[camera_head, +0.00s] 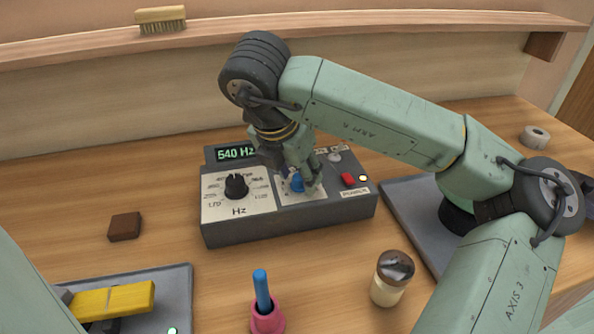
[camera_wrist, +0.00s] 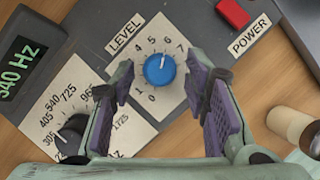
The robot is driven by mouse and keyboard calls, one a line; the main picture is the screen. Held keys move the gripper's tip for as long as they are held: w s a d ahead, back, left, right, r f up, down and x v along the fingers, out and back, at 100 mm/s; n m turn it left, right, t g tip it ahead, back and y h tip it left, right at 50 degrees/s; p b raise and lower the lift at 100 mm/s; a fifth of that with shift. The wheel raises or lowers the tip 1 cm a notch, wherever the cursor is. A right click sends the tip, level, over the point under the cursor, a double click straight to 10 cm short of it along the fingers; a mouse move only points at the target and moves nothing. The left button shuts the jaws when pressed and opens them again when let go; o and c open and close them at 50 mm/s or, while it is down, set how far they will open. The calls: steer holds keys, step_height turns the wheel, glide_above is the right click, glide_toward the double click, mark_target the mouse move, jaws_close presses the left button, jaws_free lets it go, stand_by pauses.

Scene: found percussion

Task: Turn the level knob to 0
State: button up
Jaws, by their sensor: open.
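The blue level knob (camera_wrist: 160,69) sits on a white dial plate (camera_wrist: 145,40) marked LEVEL, with numbers around it. The 0 mark is at the dial's lower left. My gripper (camera_wrist: 161,85) is open, its purple-padded fingers on either side of the knob's lower part with gaps visible. In the head view my gripper (camera_head: 302,178) is down over the box, partly hiding the blue knob (camera_head: 297,183). Whether the fingertips reach the knob's height is unclear.
The grey box (camera_head: 290,224) also carries a black Hz knob (camera_head: 236,187), a 540 Hz display (camera_head: 235,153) and a red power button (camera_head: 348,180). A glass shaker (camera_head: 391,277), a blue-handled pink object (camera_head: 267,317) and a brown block (camera_head: 124,227) stand nearby.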

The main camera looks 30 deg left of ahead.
steer(key=shift+c, duration=0.4)
jaws_close()
